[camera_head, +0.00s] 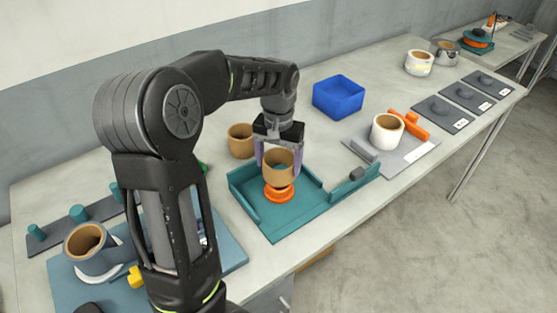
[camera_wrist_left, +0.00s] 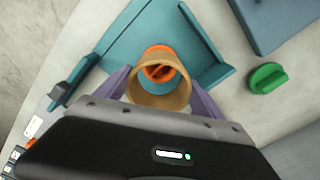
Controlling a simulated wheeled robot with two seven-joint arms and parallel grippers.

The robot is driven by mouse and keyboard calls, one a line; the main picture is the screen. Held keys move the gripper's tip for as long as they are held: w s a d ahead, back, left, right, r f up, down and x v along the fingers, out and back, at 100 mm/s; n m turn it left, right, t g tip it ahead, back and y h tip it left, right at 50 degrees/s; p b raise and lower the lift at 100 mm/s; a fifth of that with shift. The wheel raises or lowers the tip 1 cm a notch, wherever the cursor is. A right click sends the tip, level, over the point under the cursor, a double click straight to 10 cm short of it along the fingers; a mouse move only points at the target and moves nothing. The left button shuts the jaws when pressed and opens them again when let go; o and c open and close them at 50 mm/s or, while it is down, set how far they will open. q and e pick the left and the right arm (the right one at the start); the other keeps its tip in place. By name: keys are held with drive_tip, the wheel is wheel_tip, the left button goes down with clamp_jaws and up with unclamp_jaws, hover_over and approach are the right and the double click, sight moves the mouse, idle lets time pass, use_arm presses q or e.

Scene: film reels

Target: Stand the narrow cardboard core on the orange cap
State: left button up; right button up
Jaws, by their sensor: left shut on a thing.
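A brown cardboard core (camera_head: 279,168) is held between the purple fingers of my left gripper (camera_head: 278,160). The core is upright, over the orange cap (camera_head: 279,192), which sits in the teal tray (camera_head: 312,208). In the left wrist view the core (camera_wrist_left: 150,96) is between the fingers of the gripper (camera_wrist_left: 160,92), and part of the orange cap (camera_wrist_left: 158,66) shows through and beyond it. I cannot tell whether the core's lower end touches the cap. Another cardboard core (camera_head: 241,141) stands on the table behind the tray. My right gripper is not in view.
A blue bin (camera_head: 338,97) stands behind the tray. A white roll (camera_head: 387,131) stands on a grey plate to the right, beside an orange part (camera_head: 409,124). A green knob (camera_wrist_left: 267,78) lies near the tray. A brown core in a grey holder (camera_head: 88,243) is at left.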

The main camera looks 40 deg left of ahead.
use_arm(q)
drive_tip(key=shift+f+b, duration=1.6)
drive_tip(key=shift+f, duration=0.9)
drive_tip(key=shift+s, duration=0.1)
drive_tip(key=shift+f+b, duration=0.35)
drive_tip(key=shift+f, duration=0.2)
drive_tip(key=o, duration=1.1)
drive_tip(key=shift+c, duration=0.2)
wheel_tip(320, 180, up, 11)
drive_tip(key=p, duration=0.8)
drive_tip(key=shift+p, duration=0.35)
